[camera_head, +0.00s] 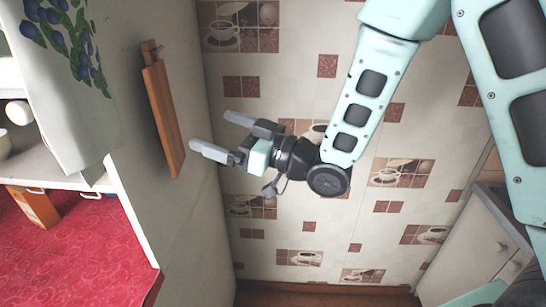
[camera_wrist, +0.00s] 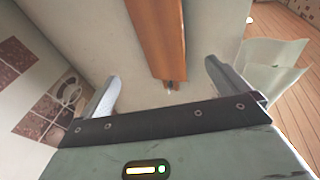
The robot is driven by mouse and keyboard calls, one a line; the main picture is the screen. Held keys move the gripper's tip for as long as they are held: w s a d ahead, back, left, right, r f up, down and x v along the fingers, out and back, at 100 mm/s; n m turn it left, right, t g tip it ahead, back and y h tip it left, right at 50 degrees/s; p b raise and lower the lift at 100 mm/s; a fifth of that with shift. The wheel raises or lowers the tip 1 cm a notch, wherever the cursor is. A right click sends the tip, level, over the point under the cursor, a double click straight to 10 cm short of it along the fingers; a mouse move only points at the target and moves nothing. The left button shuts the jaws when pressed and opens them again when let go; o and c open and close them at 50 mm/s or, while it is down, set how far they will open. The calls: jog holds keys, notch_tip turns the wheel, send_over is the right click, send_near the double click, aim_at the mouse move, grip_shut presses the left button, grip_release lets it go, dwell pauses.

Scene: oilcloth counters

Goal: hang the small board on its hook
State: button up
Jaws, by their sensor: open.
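The small board (camera_head: 166,115) is a long, narrow, orange-brown wooden piece. It is upright against the pale wall at the left in the head view, with its narrow neck by a small brown fitting (camera_head: 150,46). I cannot tell whether that fitting is the hook. The board also shows at the top middle of the wrist view (camera_wrist: 160,38), with a small metallic bit at its near end. My gripper (camera_head: 218,133) is open and empty, to the right of the board and apart from it. In the wrist view its fingers (camera_wrist: 162,80) stand wide apart.
A white shelf with dishes (camera_head: 8,143) and a red patterned counter (camera_head: 75,255) with an orange box (camera_head: 35,207) are at the left. A cloth with blue fruit (camera_head: 60,90) hangs beside the board. A tiled wall (camera_head: 300,235) is behind my arm. A white cabinet (camera_head: 475,250) stands lower right.

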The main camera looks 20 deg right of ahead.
jog(key=p+v, duration=1)
jog(key=shift+d+p, duration=0.2)
jog(key=shift+p, duration=0.2)
jog(key=a+f+g+h+b, duration=0.45)
jog(key=f+h, duration=0.25)
jog(key=h, duration=0.2)
jog(key=s+d+m+g+h+b, duration=0.1)
jog(key=s+d+g+h+b, duration=0.1)
jog(key=s, duration=0.8)
jog(key=s+d+r+m+g+h+b, duration=0.1)
jog(key=s+g+h, duration=0.4)
jog(key=s, duration=0.5)
jog(key=shift+d+r+m+b, duration=0.2)
jog(key=shift+d+m+b, duration=0.4)
jog(key=shift+d+b, duration=0.5)
jog(key=shift+d, duration=0.1)
